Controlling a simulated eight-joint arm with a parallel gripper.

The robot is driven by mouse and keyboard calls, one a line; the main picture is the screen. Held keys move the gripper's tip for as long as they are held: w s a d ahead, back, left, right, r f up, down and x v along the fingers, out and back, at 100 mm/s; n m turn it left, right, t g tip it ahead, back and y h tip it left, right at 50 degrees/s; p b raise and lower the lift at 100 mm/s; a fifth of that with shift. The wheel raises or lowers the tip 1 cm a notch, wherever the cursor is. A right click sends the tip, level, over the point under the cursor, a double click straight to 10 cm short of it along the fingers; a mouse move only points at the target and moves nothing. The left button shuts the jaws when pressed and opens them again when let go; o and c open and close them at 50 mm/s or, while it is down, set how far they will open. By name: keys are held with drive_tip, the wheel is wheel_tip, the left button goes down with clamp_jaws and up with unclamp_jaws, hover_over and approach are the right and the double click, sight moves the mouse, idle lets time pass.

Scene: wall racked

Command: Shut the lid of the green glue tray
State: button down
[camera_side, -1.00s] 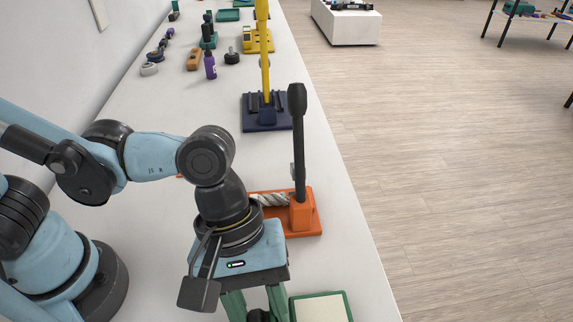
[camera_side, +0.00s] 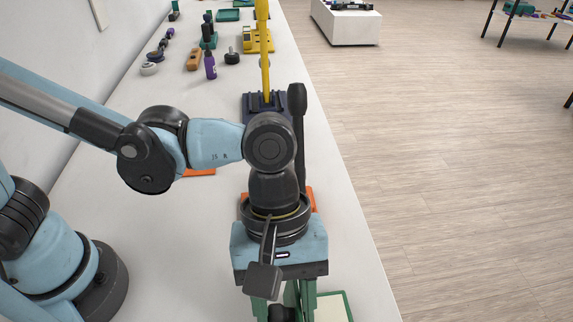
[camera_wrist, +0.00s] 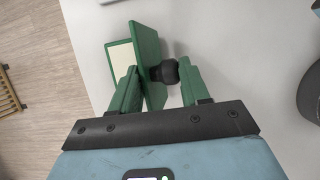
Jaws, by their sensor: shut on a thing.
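The green glue tray (camera_wrist: 118,55) with a cream inside lies on the white bench; its corner also shows at the bottom of the side view (camera_side: 335,306). Its green lid (camera_wrist: 148,50) stands tilted up from the tray, open, with a black knob (camera_wrist: 165,72) on its outer face. My gripper (camera_wrist: 158,70) is shut on the lid and knob: the left green finger lies on the tray side of the lid, the right one beside the knob. In the side view my wrist hides most of the lid, and the fingertips are hard to make out.
An orange press with a dark upright lever (camera_side: 298,105) stands just behind my wrist. Beyond it are a navy base with a yellow lever (camera_side: 265,75), a purple bottle (camera_side: 210,66) and other small items. The bench's right edge drops to the floor.

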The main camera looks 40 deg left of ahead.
drive_tip(key=w+d, duration=0.3)
drive_tip(key=shift+w+f, duration=0.15)
drive_tip(key=shift+f, duration=0.2)
drive_tip(key=shift+w+d+f, duration=0.5)
drive_tip(key=shift+w+d, duration=0.2)
drive_tip(key=shift+d, duration=0.05)
drive_tip(key=shift+w+d+f, duration=0.55)
drive_tip(key=shift+d+f, duration=0.05)
drive_tip(key=shift+f, duration=0.15)
drive_tip(key=shift+w+d+f+g+y, duration=0.3)
drive_tip(key=shift+d+f+g+y, duration=0.05)
drive_tip(key=shift+f+g+y, duration=0.2)
drive_tip(key=shift+w+d+f, duration=0.1)
drive_tip(key=shift+w+f, duration=0.05)
drive_tip(key=shift+f, duration=0.35)
drive_tip(key=shift+w+d+f+n+g+y, duration=0.15)
drive_tip(key=shift+w+f+n+g+y, duration=0.2)
drive_tip(key=shift+f, duration=0.15)
drive_tip(key=shift+s+f, duration=0.1)
drive_tip(key=c, duration=0.8)
unclamp_jaws()
drive_tip(key=shift+s, duration=0.1)
